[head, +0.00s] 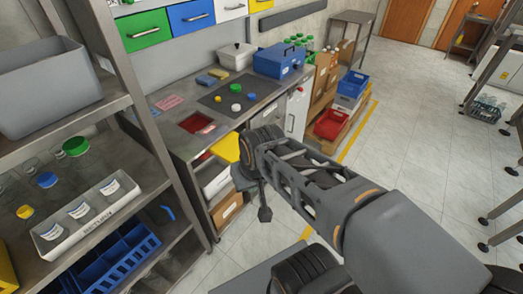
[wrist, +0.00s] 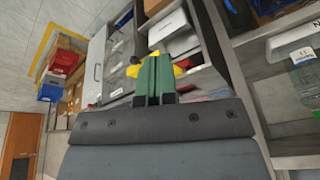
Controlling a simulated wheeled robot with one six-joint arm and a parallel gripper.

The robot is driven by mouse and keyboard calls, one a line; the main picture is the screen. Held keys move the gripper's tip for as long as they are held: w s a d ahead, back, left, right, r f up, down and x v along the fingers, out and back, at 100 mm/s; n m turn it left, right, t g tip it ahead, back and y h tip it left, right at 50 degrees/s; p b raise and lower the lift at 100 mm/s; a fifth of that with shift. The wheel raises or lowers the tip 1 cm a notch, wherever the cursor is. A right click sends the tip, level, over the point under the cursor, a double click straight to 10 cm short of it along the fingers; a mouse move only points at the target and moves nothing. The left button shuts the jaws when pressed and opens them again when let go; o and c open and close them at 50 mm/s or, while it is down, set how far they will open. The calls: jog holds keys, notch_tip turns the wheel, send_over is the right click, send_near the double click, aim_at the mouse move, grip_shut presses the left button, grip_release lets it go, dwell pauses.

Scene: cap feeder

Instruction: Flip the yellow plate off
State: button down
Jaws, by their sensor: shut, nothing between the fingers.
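The yellow plate (head: 226,148) shows at the front edge of the grey bench in the head view, just left of my wrist. My wrist and arm cover its right side. In the wrist view, yellow parts of the plate (wrist: 180,70) show on both sides of my green fingers. My gripper (wrist: 154,62) is shut with its fingers together and nothing between them. The fingers hide the plate's middle, and I cannot tell whether they touch it. In the head view the fingertips are hidden behind my wrist.
A red recess (head: 197,122) is in the bench top (head: 165,104). A dark mat (head: 238,93) holds several coloured caps, with a blue toolbox (head: 279,62) behind. Bins stand under the bench. A shelf with a white tray of jars (head: 86,213) is at left.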

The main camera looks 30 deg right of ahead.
jog(key=w+d+f+m+y+b, duration=0.25)
jog(key=f+m+b, duration=0.2)
jog(key=m, duration=0.25)
jog(key=w+d+f+m+y+b, duration=0.2)
jog(key=w+f+m+y+b, duration=0.15)
jog(key=f+m, duration=0.3)
jog(key=w+d+f+m+t+b, duration=0.2)
jog(key=d+m+t, duration=0.3)
jog(key=d+m, duration=0.3)
jog(key=w+d+f+m+t+b, duration=0.2)
jog(key=w+d+m+t+b, duration=0.2)
jog(key=d+m, duration=0.5)
jog(key=shift+d+t+b, duration=0.35)
jog(key=shift+t+b, duration=0.05)
jog(key=shift+b, duration=0.15)
jog(key=r+b+x, duration=0.1)
jog(key=b+x, duration=0.1)
jog(key=x, duration=1.2)
jog(key=shift+w, duration=0.15)
jog(key=shift+d, duration=0.1)
